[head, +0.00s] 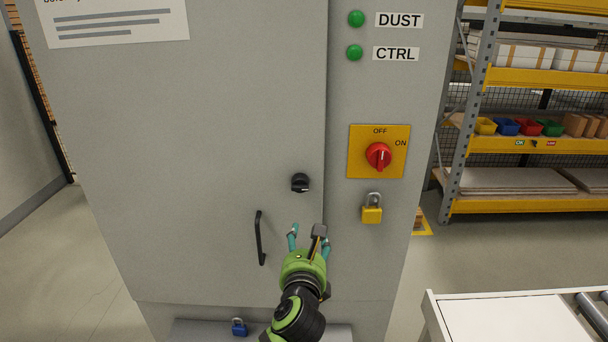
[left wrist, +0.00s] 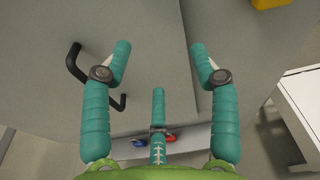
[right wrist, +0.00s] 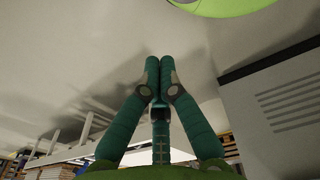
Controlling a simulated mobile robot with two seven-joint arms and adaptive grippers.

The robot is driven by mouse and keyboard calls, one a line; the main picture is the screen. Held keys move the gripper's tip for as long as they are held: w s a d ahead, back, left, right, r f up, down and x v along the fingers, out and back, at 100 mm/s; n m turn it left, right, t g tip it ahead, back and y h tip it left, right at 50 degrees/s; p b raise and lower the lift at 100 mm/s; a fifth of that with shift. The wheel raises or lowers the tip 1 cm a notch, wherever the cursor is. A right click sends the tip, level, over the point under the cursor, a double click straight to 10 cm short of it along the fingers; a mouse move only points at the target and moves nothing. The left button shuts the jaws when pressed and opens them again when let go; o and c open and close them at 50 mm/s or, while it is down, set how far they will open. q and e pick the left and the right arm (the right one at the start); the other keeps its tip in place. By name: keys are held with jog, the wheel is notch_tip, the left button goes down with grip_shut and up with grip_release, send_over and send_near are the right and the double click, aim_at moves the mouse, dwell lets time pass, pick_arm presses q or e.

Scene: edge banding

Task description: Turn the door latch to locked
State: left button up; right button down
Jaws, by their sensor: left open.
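The door latch (head: 300,183) is a small black turn knob near the right edge of the grey cabinet door (head: 190,150). I cannot tell from its small size which way it is set. My left gripper (head: 309,238) is open and empty, below the latch and apart from it, right of the door handle (head: 259,238). In the left wrist view my left gripper (left wrist: 160,50) has its fingers spread with nothing between them, and the latch is not seen there. My right gripper (right wrist: 160,62) is shut and empty, its fingertips touching; it is outside the head view.
Right of the door are a red rotary switch (head: 379,156) on a yellow plate and a yellow padlock (head: 371,209). A blue padlock (head: 239,327) is on the ledge below. A white table (head: 500,325) stands at lower right, shelving (head: 530,80) behind it.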

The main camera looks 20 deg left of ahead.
pick_arm(q)
jog(key=m+t+y+p, duration=0.1)
jog(key=m+t, duration=0.1)
send_near(300, 188)
jog(key=x, duration=0.3)
jog(key=p+x, duration=0.2)
jog(key=x, duration=0.3)
jog(key=shift+w+r, duration=0.2)
jog(key=shift+w, duration=0.2)
jog(key=shift+w+a+f, duration=0.1)
jog(key=shift+w+a, duration=0.2)
jog(key=shift+w, duration=0.25)
pick_arm(e)
jog(key=r, duration=0.2)
jog(key=a+r, duration=0.1)
jog(key=r, duration=0.1)
jog(key=shift+a+r, duration=0.2)
jog(key=shift+r, duration=0.1)
